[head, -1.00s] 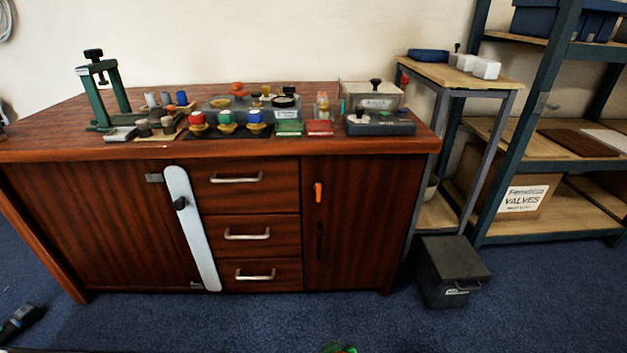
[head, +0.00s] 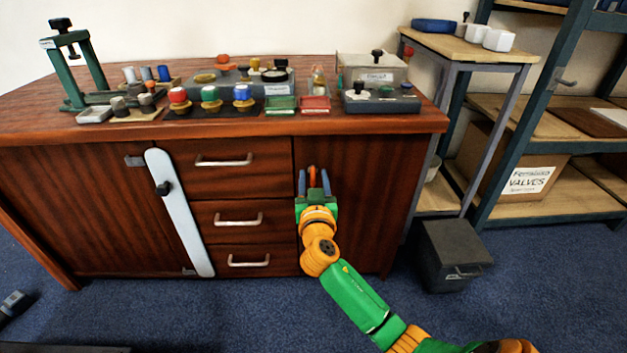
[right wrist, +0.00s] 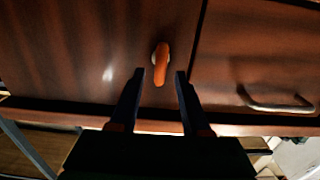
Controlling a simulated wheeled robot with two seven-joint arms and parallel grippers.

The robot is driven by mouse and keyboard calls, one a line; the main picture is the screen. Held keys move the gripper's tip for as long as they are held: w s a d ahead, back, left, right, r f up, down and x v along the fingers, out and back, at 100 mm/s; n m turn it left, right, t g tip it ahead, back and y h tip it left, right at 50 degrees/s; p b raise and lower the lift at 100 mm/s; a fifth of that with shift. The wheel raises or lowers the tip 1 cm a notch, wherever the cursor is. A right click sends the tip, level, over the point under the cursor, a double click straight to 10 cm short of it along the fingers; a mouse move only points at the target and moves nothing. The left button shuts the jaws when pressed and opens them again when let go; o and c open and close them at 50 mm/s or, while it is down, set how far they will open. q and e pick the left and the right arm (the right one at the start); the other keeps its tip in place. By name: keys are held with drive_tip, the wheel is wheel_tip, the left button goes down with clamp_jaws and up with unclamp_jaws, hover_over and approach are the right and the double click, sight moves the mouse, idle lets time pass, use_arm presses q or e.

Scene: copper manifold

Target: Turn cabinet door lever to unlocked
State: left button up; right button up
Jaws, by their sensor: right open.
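The orange cabinet door lever (head: 312,177) is on the upper left of the right cabinet door (head: 365,215). It points roughly up and down in the head view. It also shows in the right wrist view (right wrist: 161,65), near upright with a slight tilt. My right gripper (head: 314,182) is open, with one blue finger on each side of the lever in the head view. In the right wrist view its dark fingertips (right wrist: 160,76) flank the lever's end with gaps on both sides, and touch is not visible. My left gripper is not clearly seen.
Drawers with metal handles (head: 232,219) are left of the door. A white bar (head: 181,214) crosses the left side of the cabinet. The worktop (head: 230,129) above holds many parts. A black box (head: 450,255) stands on the blue floor to the right.

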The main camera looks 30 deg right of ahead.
drive_tip(key=shift+w, duration=0.1)
clamp_jaws()
